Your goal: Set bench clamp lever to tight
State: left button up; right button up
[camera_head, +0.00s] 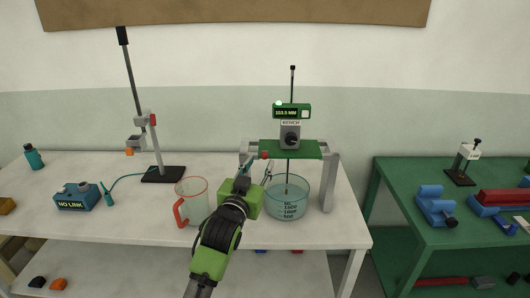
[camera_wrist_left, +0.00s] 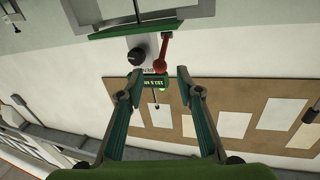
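A green stand (camera_head: 318,149) with grey legs carries a grey block labelled "BENCH", a dark knob (camera_head: 291,139) and a display (camera_head: 291,111) reading about 103.5 MM. A small red lever tip (camera_head: 263,155) shows at the stand's left edge. In the left wrist view the red lever (camera_wrist_left: 163,52) has its round end just beyond and between my fingertips, beside the dark knob (camera_wrist_left: 137,56). My left gripper (camera_head: 256,166) is open with nothing between its fingers; it also shows in the wrist view (camera_wrist_left: 159,73). Touching the lever cannot be told. My right gripper is out of view.
A glass beaker (camera_head: 287,205) stands under the green stand. A red-rimmed jug (camera_head: 193,208) is close left of my gripper. A tilted rod stand (camera_head: 163,174) and a blue "NO LINK" box (camera_head: 76,201) stand farther left. A green table (camera_head: 388,215) is at right.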

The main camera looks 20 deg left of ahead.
aim_at(263, 158)
pick_arm(q)
jog(key=shift+w+p, duration=0.65)
jog(key=shift+w, duration=2.35)
grip_shut()
